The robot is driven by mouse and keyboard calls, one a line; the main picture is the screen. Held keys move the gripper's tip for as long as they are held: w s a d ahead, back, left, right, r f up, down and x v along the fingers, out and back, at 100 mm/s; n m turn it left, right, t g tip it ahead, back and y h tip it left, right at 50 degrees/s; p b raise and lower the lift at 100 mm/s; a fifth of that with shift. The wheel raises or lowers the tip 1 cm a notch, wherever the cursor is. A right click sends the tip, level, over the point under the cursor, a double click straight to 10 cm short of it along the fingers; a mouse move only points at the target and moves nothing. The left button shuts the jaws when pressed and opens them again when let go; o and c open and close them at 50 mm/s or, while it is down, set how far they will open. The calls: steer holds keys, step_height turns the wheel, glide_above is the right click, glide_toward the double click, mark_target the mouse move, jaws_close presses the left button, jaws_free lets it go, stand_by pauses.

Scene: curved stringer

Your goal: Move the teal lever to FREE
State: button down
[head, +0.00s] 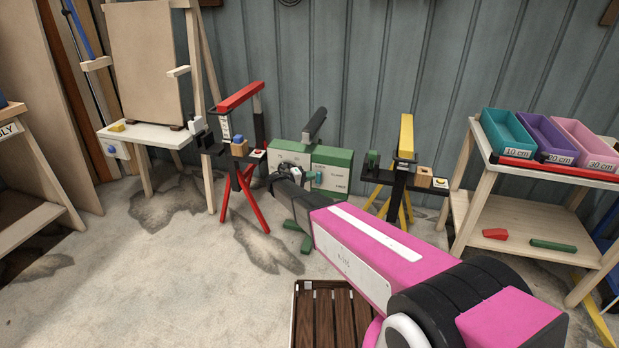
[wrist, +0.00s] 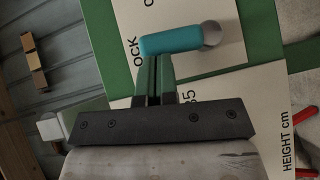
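The teal lever (wrist: 172,42) is a short round bar on a white and green panel in the wrist view. Its right end meets a grey round knob (wrist: 211,33). Lettering reading "OCK", partly cut off, is beside its left end; no FREE label is readable. In the head view the lever (head: 314,176) is a small teal spot on the green stand (head: 332,158). My gripper (wrist: 155,62) has its dark green fingers close together, with tips at the lever's lower edge near its left end. The lever hides the tips, so contact is unclear.
A red-topped stand (head: 240,97) is left of the green one, and a yellow-topped stand (head: 406,135) is right. A shelf cart (head: 525,215) holds teal, purple and pink trays. A slatted wooden pallet (head: 322,318) lies on the floor below my arm.

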mark_target(320, 176)
steer(key=d+m+y, duration=0.2)
steer(key=s+d+r+m+y, duration=0.1)
steer(key=y, duration=0.1)
steer(key=shift+g, duration=0.3)
steer(key=shift+s+d+f+m+y, duration=0.15)
steer(key=shift+s+d+m+y, duration=0.05)
steer(key=shift+d+m+y, duration=0.7)
steer(key=y, duration=0.1)
steer(key=d+m+y, duration=0.1)
steer(key=f+y, duration=0.1)
steer(key=shift+s+d+m+y, duration=0.3)
steer(key=shift+d+m, duration=0.1)
steer(key=shift+s+d+f+m+t+y, duration=0.1)
steer(key=shift+d+f+m+t+y, duration=0.4)
steer(key=shift+y, duration=0.6)
steer(key=shift+f, duration=0.25)
steer(key=shift+d+f, duration=0.15)
steer(key=shift+d, duration=0.05)
